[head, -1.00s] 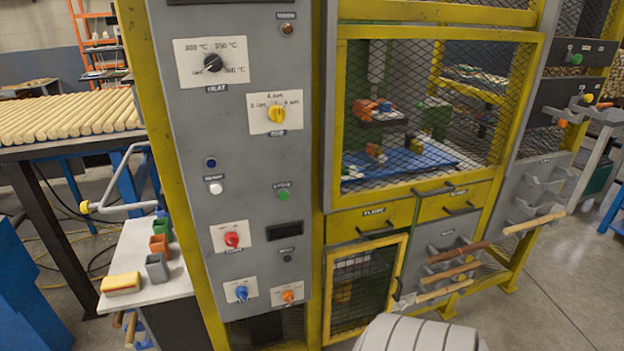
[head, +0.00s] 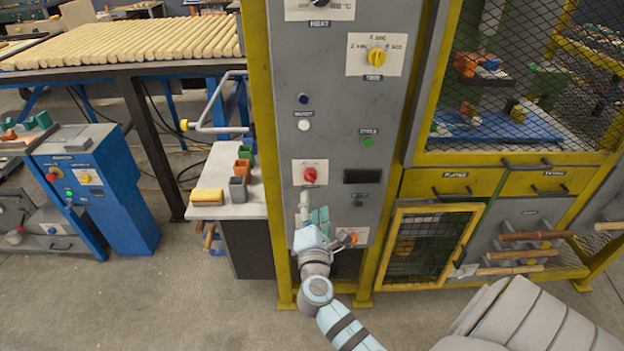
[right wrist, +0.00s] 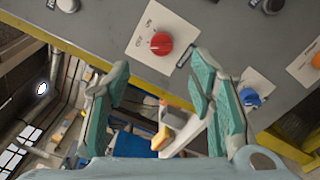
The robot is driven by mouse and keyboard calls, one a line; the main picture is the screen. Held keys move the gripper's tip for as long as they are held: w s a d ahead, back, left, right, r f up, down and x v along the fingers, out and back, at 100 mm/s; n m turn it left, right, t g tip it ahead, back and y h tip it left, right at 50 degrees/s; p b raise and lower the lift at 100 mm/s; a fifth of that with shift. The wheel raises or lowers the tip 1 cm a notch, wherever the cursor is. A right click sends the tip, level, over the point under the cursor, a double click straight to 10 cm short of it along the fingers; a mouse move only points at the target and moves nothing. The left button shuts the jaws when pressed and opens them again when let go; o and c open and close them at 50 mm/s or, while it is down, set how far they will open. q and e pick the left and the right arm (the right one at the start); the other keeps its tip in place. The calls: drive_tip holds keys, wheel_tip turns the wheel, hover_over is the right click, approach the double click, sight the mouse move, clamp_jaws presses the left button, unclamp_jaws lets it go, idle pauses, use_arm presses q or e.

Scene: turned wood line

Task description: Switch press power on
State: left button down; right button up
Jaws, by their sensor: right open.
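The red rotary knob (head: 309,175) sits on a white plate on the grey control panel (head: 330,120). It also shows in the right wrist view (right wrist: 161,43), on a plate with an OFF mark beside it. My right gripper (head: 312,215) is just below the red knob, in front of the panel. In the right wrist view its fingers (right wrist: 160,75) are spread with nothing between them, and the knob is beyond the fingertips, apart from them. In the head view my right gripper hides the blue knob, which shows in the right wrist view (right wrist: 250,97). My left gripper is not in view.
An orange knob (head: 352,238) is right of my gripper. A yellow knob (head: 377,57), white button (head: 304,125) and green button (head: 367,141) are higher on the panel. A side shelf (head: 232,207) with small bins and a yellow block stands left.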

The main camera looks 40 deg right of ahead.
sight(311, 180)
drive_tip(key=b+x, duration=0.1)
drive_tip(key=x, duration=1)
drive_tip(key=shift+f, duration=0.15)
drive_tip(key=c, duration=1.2)
